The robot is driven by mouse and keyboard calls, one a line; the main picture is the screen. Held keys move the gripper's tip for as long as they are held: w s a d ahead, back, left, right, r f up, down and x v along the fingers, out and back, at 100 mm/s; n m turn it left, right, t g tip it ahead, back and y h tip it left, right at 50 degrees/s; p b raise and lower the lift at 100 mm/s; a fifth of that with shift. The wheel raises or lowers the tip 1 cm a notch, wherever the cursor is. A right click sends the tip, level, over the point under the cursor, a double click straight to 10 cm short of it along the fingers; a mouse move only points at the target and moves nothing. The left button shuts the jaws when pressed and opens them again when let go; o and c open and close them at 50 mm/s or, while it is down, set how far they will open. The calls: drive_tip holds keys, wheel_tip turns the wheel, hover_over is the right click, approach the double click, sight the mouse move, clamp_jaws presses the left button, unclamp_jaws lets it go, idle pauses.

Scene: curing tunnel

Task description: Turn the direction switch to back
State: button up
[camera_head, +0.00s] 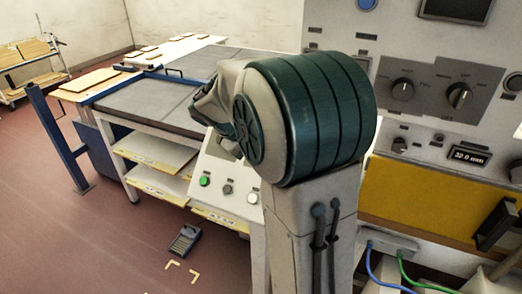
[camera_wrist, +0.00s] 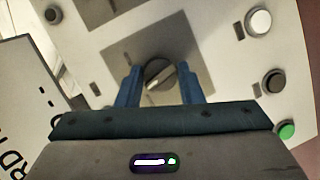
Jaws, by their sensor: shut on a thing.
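The direction switch, a round dark grey knob with a light bar across it (camera_wrist: 157,72), sits on a grey plate (camera_wrist: 112,78) of a pale control panel in the wrist view. My gripper (camera_wrist: 160,84) has its two blue fingers on either side of the knob and is shut on it. The bar lies tilted in the picture, and no position labels can be read. In the head view my arm hides the switch and the fingertips; the small sloping console (camera_head: 214,172) shows beside it.
The console carries a green button (camera_head: 205,181), a grey one (camera_head: 228,189) and a white one (camera_head: 252,198). A tall cabinet on the right has two dark knobs (camera_head: 402,89) and a display (camera_head: 468,155).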

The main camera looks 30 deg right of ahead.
drive_tip(key=n+h, duration=0.1)
drive_tip(key=n, duration=0.2)
drive_tip(key=n+h+b, duration=0.1)
drive_tip(key=n, duration=0.2)
drive_tip(key=shift+a+t, duration=0.1)
drive_tip(key=shift+t, duration=0.3)
idle(0.3)
drive_tip(key=o, duration=1)
drive_tip(key=shift+c, duration=0.2)
drive_tip(key=b+v, duration=0.1)
drive_tip(key=v, duration=1.2)
drive_tip(key=shift+a, duration=0.45)
